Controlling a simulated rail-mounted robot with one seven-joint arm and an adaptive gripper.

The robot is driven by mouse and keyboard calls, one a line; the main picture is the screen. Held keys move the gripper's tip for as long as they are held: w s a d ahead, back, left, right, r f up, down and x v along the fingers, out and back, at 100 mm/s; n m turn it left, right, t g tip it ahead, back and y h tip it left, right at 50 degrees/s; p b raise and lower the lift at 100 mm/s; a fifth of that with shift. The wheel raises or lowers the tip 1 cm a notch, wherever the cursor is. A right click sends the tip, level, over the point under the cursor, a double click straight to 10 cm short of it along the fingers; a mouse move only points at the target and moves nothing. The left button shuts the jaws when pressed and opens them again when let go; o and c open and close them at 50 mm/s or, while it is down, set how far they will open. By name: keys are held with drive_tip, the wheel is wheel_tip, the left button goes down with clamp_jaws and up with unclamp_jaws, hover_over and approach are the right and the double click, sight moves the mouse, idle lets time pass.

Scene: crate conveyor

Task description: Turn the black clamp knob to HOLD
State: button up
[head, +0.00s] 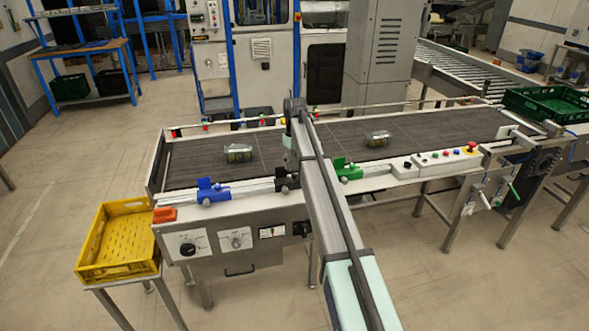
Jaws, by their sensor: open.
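A row of clamps stands on the conveyor's front rail: a blue one (212,191), a black one (287,182) and a green one (346,170). The black clamp sits right beside my arm and is partly covered by it. A black rotary knob (188,249) is on a white dial plate on the front panel, well left of my arm. Its lettering and pointer are too small to read. My arm crosses the picture from the bottom to above the belt. I cannot make out my gripper's fingers; they seem hidden behind the arm.
Two clear packs (238,153) (377,138) lie on the dark belt (190,165). A yellow crate (155,211) stands at the left, a green crate (510,106) at the far right. A second dial (236,240) and a button box (440,158) are on the front. The floor in front is clear.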

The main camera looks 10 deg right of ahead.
sight(295, 174)
drive_tip(key=shift+f+p, duration=0.4)
drive_tip(key=shift+f, duration=1.75)
clamp_jaws()
